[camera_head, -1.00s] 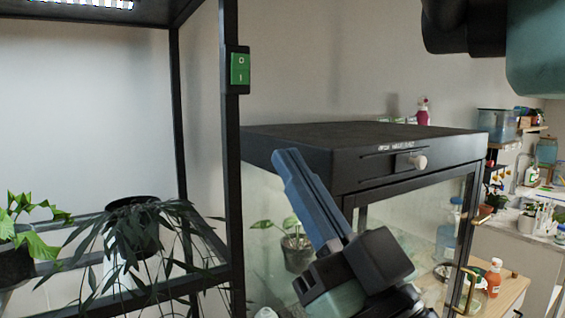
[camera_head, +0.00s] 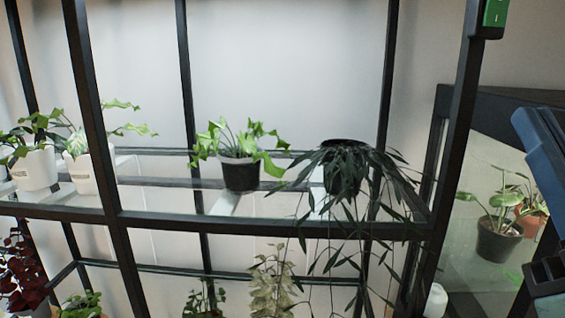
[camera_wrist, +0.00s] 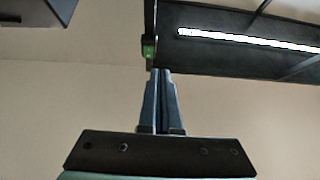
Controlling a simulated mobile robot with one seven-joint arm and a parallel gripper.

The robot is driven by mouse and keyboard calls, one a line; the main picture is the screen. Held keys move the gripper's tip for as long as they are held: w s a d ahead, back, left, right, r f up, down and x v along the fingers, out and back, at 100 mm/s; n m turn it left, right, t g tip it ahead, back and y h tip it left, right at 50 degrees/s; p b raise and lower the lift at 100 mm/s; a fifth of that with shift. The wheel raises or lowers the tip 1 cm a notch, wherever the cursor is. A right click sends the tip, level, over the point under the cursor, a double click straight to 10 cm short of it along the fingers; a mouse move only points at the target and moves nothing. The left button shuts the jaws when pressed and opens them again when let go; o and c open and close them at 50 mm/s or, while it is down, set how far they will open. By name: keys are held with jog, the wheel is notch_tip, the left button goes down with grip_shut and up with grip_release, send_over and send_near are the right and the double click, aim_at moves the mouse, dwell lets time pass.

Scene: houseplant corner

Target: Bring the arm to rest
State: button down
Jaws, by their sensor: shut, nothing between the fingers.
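My gripper (camera_wrist: 160,72) shows in the wrist view with its two blue-grey fingers together and nothing between them. It points up past the wall toward the top of the plant rack.
A black-framed rack (camera_head: 270,222) with glass shelves fills the head view. A glass cabinet (camera_head: 500,100) stands right. A lit lamp (camera_wrist: 245,40) shows in the wrist view.

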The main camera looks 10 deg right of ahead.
jog(key=w+a+r+y, duration=0.1)
jog(key=a+r, duration=0.1)
jog(key=a, duration=0.5)
jog(key=w+a+r+n+t+y, duration=0.1)
jog(key=a+r+y, duration=0.1)
jog(key=a, duration=0.6)
jog(key=w+a+r+n+t+y, duration=0.1)
jog(key=a+r+y, duration=0.1)
jog(key=a, duration=0.6)
jog(key=shift+w+r, duration=0.3)
jog(key=shift+r, duration=0.45)
